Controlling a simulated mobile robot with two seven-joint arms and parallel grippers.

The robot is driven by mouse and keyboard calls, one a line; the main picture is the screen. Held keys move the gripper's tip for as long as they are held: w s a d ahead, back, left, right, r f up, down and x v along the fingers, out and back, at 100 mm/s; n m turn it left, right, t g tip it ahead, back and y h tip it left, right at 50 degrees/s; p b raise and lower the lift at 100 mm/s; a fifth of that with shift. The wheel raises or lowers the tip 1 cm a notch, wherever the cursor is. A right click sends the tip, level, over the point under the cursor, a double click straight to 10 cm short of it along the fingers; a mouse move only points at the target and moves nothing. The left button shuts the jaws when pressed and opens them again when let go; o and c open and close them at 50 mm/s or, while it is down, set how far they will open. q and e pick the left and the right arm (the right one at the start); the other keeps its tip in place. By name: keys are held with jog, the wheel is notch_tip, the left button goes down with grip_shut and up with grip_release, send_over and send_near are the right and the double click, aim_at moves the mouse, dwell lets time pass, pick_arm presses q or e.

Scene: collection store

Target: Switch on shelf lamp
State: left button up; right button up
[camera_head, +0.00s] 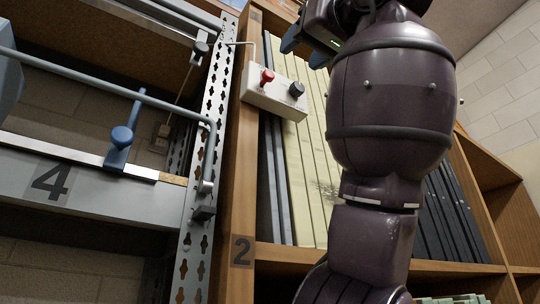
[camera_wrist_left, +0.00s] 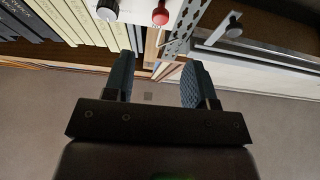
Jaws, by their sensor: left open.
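A pale switch box (camera_head: 274,98) is fixed to the wooden shelf upright. It carries a red knob (camera_head: 267,76) on the left and a black knob (camera_head: 296,90) on the right. My left gripper (camera_head: 305,43) is open and empty, above and to the right of the box, apart from both knobs. In the left wrist view the open fingers (camera_wrist_left: 158,78) point up the picture, with the red knob (camera_wrist_left: 160,16) and black knob (camera_wrist_left: 107,9) beyond their tips. No lamp can be made out. My right gripper does not show.
A perforated metal post (camera_head: 207,130) and a blue-handled rail (camera_head: 121,136) stand left of the wooden upright (camera_head: 243,170). Tall cream folders (camera_head: 312,180) and dark binders fill the shelf behind my arm. A thin conduit rises from the box.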

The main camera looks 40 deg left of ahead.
aim_at(270, 74)
pick_arm(q)
jog(key=p+x, duration=0.2)
jog(key=x, duration=0.8)
jog(key=shift+w+a+r, duration=0.1)
jog(key=shift+a, duration=0.2)
grip_shut()
